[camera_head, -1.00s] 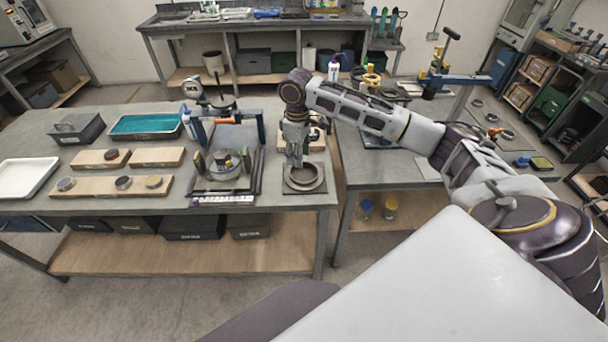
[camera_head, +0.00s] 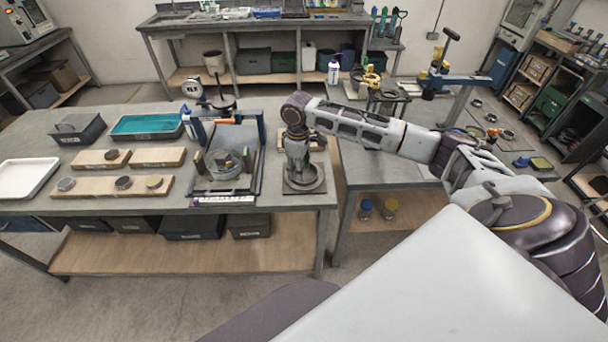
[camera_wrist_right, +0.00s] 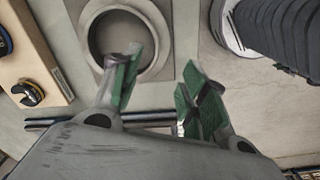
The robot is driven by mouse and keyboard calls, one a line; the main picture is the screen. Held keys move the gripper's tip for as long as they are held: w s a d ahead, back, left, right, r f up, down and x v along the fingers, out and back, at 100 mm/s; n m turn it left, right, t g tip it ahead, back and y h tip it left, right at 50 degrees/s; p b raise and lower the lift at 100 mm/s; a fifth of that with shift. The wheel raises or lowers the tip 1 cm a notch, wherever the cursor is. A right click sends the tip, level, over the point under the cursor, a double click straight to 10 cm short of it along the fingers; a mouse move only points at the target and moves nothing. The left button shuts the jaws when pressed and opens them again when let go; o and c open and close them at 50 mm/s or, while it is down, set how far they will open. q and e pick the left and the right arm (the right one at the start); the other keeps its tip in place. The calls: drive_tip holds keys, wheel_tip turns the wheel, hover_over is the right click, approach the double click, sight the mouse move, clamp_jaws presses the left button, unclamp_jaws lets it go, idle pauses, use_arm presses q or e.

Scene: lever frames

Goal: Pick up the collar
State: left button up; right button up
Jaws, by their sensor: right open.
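The collar (camera_head: 318,185) looks like a grey ring lying flat on a dark square plate near the right front edge of the table. In the right wrist view the collar (camera_wrist_right: 88,38) shows as a thick round ring with an open middle. My right gripper (camera_head: 298,176) points down over it and hides part of it. In the wrist view the right gripper (camera_wrist_right: 158,76) is open, its green-padded fingers apart. One finger overlaps the ring's near-side opening and the other lies right of the ring. I cannot tell whether either touches it. My left gripper is not in view.
A fixture with a round dish (camera_head: 222,186) stands just left of the collar. Wooden boards (camera_head: 110,187) with small discs, a teal tray (camera_head: 146,125) and a white tray (camera_head: 26,177) lie further left. A gap separates this table from the right table (camera_head: 385,172).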

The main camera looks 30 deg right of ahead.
sight(299, 186)
drive_tip(key=shift+f, duration=1.2)
drive_tip(key=shift+w+f+p, duration=0.15)
drive_tip(key=shift+f+p, duration=0.35)
drive_tip(key=shift+f, duration=2.1)
drive_tip(key=shift+c, duration=0.2)
clamp_jaws()
